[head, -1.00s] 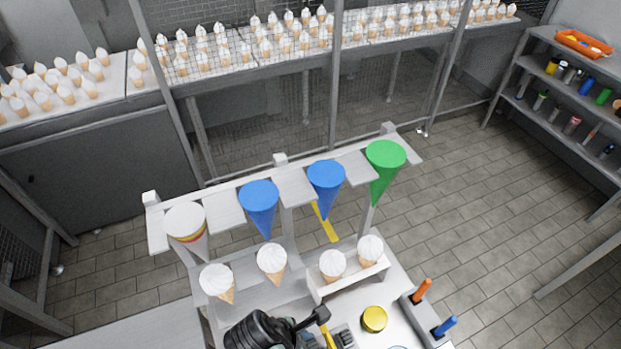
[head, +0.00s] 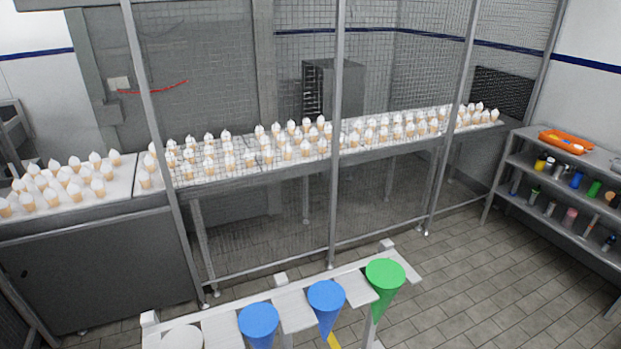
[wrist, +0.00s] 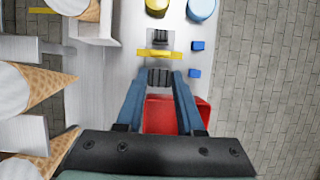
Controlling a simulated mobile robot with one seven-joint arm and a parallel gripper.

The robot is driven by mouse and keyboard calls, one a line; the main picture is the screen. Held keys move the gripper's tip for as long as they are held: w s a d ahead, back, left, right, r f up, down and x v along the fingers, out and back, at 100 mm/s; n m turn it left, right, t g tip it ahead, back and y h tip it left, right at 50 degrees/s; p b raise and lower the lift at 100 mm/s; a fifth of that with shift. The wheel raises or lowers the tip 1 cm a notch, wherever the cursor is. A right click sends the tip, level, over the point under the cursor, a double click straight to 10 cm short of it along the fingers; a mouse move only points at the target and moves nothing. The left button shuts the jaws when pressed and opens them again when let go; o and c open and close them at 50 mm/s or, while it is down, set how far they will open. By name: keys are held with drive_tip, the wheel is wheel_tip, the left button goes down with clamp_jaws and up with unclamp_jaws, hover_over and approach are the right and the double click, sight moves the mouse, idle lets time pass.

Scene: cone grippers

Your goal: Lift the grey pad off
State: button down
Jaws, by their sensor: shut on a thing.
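In the wrist view my gripper (wrist: 160,80) has its two blue fingers on either side of a dark grey ribbed pad (wrist: 160,77). The fingers are shut on the pad, with its ribbed face showing between the tips. Just beyond it lie a yellow bar (wrist: 157,54) and a light grey plate with another dark ribbed piece (wrist: 158,40). I cannot tell whether the held pad is touching what is under it. My gripper and the pad are not in the head view.
A red container (wrist: 172,116) shows beneath my fingers. Two small blue blocks (wrist: 196,46) sit right of the plate. Ice-cream cones (wrist: 40,86) are at left. A rack with blue cones (head: 326,297) and a green cone (head: 385,275) stands low in the head view.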

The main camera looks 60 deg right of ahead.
drive_tip(key=shift+r+p, duration=1.55)
drive_tip(key=shift+p, duration=0.25)
